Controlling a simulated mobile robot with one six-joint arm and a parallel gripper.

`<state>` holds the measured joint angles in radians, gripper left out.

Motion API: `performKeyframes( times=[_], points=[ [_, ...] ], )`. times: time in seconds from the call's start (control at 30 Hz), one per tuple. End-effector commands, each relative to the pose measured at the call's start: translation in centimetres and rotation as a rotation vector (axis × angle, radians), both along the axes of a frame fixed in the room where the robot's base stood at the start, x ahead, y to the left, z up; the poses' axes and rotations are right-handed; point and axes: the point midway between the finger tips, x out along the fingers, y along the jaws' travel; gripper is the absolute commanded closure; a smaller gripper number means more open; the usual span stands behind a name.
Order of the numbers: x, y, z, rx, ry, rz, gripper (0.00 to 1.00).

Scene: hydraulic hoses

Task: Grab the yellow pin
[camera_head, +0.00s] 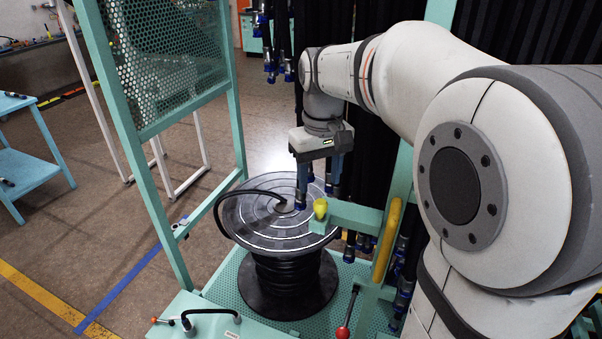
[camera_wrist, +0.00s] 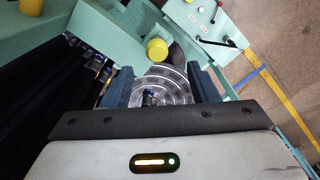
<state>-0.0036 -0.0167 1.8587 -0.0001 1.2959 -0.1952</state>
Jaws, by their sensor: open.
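The yellow pin (camera_head: 320,208) has a rounded head and stands at the left end of a teal bar in front of the hose reel. In the wrist view, the yellow pin (camera_wrist: 157,49) shows just beyond the fingertips, roughly centred between them. My gripper (camera_head: 317,190) points down, close to the pin and apparently a little above it. In the wrist view, my gripper (camera_wrist: 160,70) has its two blue fingers wide apart with nothing held between them. The exact gap between fingers and pin is hard to judge.
A black hose reel (camera_head: 262,238) with a grey ringed top stands behind the pin. A yellow handle (camera_head: 388,240) rises from the bar at right. Dark hoses with blue ends hang behind my gripper. A teal frame with a perforated panel (camera_head: 168,55) stands left.

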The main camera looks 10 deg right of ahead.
Motion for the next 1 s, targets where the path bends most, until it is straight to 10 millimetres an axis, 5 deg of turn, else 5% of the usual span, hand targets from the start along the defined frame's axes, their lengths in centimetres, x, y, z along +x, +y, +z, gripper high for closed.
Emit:
performKeyframes(
  times=[0.6, 0.87, 1.0],
  points=[
    [0.1, -0.5, -7.1, 0.0, 0.006, 0.001, 0.46],
    [0.1, -0.5, -7.5, 0.0, 0.004, 0.001, 0.46],
    [0.1, -0.5, -7.5, 0.0, 0.004, 0.0, 0.56]
  ],
)
